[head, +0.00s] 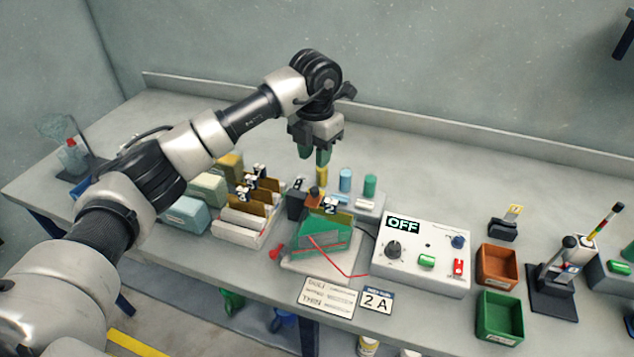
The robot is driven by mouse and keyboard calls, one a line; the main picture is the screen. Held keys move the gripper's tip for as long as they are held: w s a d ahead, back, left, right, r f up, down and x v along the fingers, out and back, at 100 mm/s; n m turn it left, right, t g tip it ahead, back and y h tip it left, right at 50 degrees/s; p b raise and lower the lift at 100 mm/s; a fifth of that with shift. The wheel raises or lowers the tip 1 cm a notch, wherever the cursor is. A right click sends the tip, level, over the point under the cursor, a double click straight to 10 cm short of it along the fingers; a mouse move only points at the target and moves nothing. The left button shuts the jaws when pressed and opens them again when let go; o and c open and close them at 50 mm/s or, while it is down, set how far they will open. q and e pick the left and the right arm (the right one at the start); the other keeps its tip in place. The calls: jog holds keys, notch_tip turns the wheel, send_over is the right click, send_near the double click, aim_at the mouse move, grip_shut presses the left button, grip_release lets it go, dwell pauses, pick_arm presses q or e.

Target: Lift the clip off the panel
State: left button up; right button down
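My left gripper (314,156) points down with green fingertips, above the back of the green-faced panel piece (322,240). I cannot tell how far apart its fingers are, and I see nothing held between them. The panel piece stands tilted on a pale base, with a tag marked 2 at its top. A small black and orange piece (315,197) sits at its upper left edge; I cannot tell whether this is the clip. A red lead (335,262) crosses the panel face, and a small red piece (275,252) lies left of the base. My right gripper is out of view.
A control box (420,262) reading OFF stands right of the panel. Yellow, blue (345,180) and green cylinders stand behind it. Numbered racks (245,215) are at left. Brown (497,266) and green bins (500,318) sit at right. The back of the bench is clear.

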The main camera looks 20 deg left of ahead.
aim_at(315, 188)
pick_arm(q)
notch_tip(315, 188, down, 10)
jog(key=shift+r+p, duration=0.2)
jog(key=shift+p, duration=0.9)
grip_shut()
